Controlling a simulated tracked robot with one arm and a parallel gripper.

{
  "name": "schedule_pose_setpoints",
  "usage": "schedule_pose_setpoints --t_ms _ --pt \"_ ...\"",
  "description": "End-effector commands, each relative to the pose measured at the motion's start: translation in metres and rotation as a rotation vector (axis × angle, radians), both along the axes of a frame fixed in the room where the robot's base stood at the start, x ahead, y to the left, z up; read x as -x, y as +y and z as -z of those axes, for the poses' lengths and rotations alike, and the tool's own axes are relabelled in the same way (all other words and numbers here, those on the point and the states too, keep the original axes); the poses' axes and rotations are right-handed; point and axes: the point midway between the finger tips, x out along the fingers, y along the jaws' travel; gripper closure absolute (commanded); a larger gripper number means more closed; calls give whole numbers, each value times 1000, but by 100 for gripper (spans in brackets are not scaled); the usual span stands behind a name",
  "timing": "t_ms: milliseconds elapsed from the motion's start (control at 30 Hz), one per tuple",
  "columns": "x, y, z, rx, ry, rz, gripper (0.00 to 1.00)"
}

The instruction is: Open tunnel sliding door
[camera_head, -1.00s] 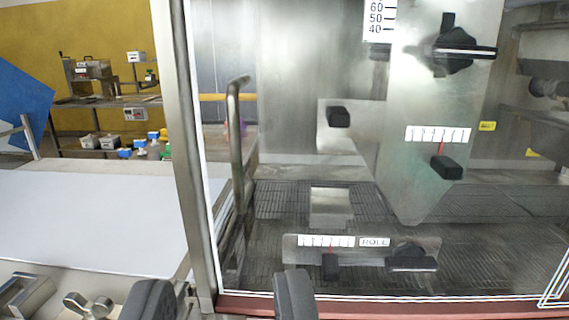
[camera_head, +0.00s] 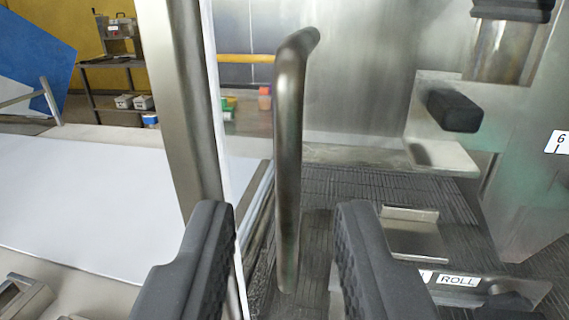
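The tunnel sliding door is a clear pane in a steel frame, with its upright left edge post (camera_head: 180,100) left of centre. A vertical bent steel bar handle (camera_head: 288,160) stands just right of that post. My gripper (camera_head: 283,215) is open, its two dark ribbed fingers at the bottom of the view. The handle's lower part shows in the gap between the fingers, nearer the middle than either finger. I see no contact with it. How far the handle lies ahead of the fingertips is hard to tell.
Behind the pane lie a dark wire mesh (camera_head: 330,190), a steel block (camera_head: 412,232), a bracket with a black knob (camera_head: 455,110) and a ROLL label (camera_head: 457,281). A white belt (camera_head: 80,200) lies at left. A shelf (camera_head: 110,62) stands far back.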

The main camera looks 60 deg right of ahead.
Motion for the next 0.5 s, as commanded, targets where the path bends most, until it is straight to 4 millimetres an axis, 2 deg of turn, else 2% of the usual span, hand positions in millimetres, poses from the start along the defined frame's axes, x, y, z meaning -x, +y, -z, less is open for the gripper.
schedule_pose_setpoints --t_ms 200,500 --pt "-8 -14 0 -3 -1 0 71" --pt "-10 -16 0 -2 0 -2 71"
